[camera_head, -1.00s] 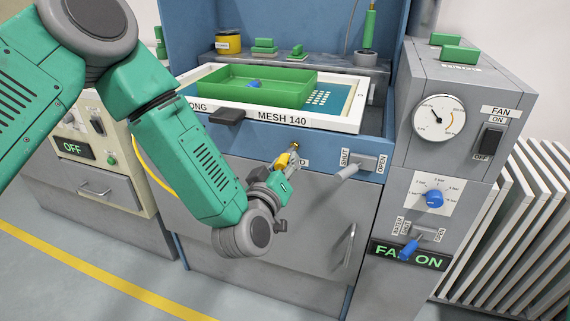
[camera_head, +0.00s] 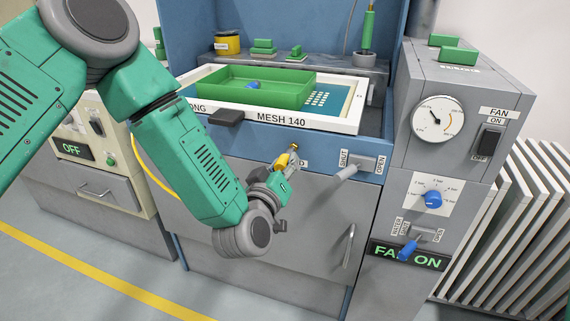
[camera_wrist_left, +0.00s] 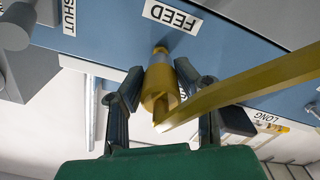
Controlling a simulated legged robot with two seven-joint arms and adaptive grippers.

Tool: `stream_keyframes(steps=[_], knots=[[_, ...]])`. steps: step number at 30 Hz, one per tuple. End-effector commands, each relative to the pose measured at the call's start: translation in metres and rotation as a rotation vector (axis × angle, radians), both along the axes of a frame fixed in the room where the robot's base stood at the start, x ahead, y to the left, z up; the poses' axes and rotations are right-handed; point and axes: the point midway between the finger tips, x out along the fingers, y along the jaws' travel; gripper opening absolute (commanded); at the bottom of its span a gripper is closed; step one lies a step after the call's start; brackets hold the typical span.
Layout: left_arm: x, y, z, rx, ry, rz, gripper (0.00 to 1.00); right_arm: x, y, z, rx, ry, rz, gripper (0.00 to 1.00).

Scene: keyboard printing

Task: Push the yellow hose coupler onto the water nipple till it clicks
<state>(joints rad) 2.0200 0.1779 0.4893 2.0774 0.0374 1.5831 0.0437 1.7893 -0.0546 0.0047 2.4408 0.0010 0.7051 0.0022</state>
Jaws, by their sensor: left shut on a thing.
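The yellow hose coupler (camera_head: 283,160) is in my left gripper (camera_head: 276,178), in front of the blue panel of the washing booth. In the left wrist view, the two dark fingers of the gripper (camera_wrist_left: 158,78) are shut on the coupler (camera_wrist_left: 158,88), one on each side. The brass water nipple (camera_head: 293,148) sticks out of the panel at the coupler's front end. In the wrist view, the coupler's tip meets the panel side near the FEED label (camera_wrist_left: 172,16), roughly in line with the nipple. I cannot tell how far the coupler sits on it. My right gripper is not in view.
The yellow hose (camera_wrist_left: 240,88) runs from the coupler across the wrist view. The SHUT/OPEN valve lever (camera_head: 348,172) juts out right of the nipple. Above are the MESH 140 screen frame (camera_head: 330,124) and green tray (camera_head: 225,94). A door handle (camera_head: 349,246) is below right.

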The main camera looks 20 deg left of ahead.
Motion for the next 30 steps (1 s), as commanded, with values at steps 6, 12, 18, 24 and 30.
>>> stream_keyframes(steps=[6,12,18,24,30], knots=[[0.006,0.0,0.0,0.0,0.0,0.0,0.0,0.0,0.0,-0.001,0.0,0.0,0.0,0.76],[0.013,0.0,0.0,0.0,-0.001,0.001,0.0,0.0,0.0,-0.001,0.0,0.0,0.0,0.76],[0.02,-0.001,0.0,0.0,-0.002,0.001,0.0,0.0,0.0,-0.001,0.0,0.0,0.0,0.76],[0.019,-0.001,0.0,0.0,0.0,0.0,0.0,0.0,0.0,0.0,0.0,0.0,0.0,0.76],[0.018,-0.001,0.0,0.0,0.001,-0.001,0.0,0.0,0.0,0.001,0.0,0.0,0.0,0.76]])
